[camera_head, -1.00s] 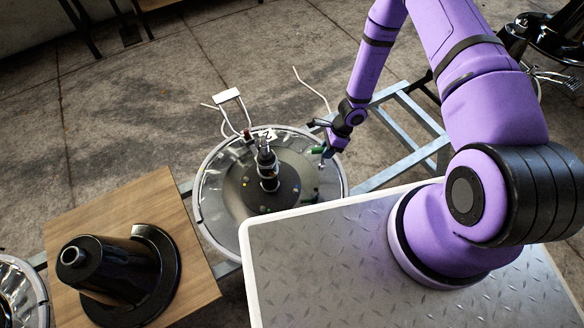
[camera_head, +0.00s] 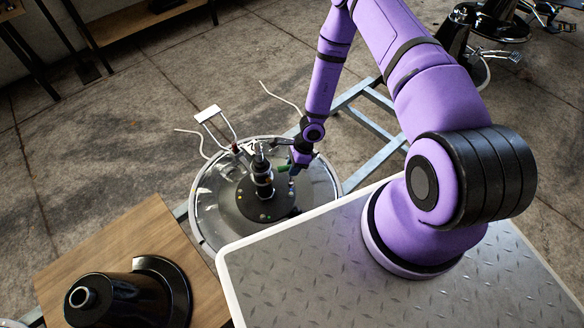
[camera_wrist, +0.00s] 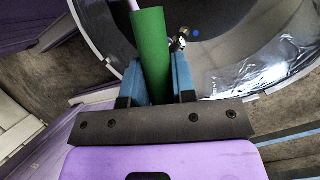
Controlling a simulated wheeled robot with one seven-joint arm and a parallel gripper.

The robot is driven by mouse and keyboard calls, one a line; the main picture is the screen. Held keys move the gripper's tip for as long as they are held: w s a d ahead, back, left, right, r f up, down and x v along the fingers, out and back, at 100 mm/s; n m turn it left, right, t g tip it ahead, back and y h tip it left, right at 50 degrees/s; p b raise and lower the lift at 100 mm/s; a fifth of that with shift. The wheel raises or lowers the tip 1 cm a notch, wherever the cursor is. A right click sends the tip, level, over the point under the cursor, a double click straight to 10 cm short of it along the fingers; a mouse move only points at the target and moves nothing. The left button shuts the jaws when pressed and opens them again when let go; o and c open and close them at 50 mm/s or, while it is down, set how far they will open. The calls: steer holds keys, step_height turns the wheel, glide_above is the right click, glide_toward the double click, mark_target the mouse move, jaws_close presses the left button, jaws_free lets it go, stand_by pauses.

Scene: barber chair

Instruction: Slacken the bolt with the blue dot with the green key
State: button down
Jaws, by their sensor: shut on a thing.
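My gripper (camera_head: 291,172) is over the right part of the round chair base, close to the dark central post (camera_head: 262,180). In the wrist view my gripper (camera_wrist: 158,75) has its blue fingers shut on the green key (camera_wrist: 151,50), whose green handle stands up between them. The blue dot (camera_wrist: 196,32) shows on the dark plate just right of the key.
The chair base's shiny rim (camera_head: 205,205) surrounds the dark plate. A white footrest frame (camera_head: 208,114) and thin bent rods rise behind it. A wooden board (camera_head: 110,245) with a black cone-shaped part (camera_head: 130,297) lies at lower left. A metal frame (camera_head: 372,165) stands at right.

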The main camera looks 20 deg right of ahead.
mark_target(293, 181)
steer(key=shift+f, duration=3.85)
steer(key=n+g, duration=0.1)
steer(key=n, duration=0.1)
steer(key=shift+w+a+n, duration=0.1)
steer(key=shift+w+n, duration=0.05)
steer(key=shift+n, duration=0.15)
steer(key=shift+n+g+h, duration=0.3)
steer(key=shift+n+h, duration=0.1)
steer(key=shift+n, duration=0.4)
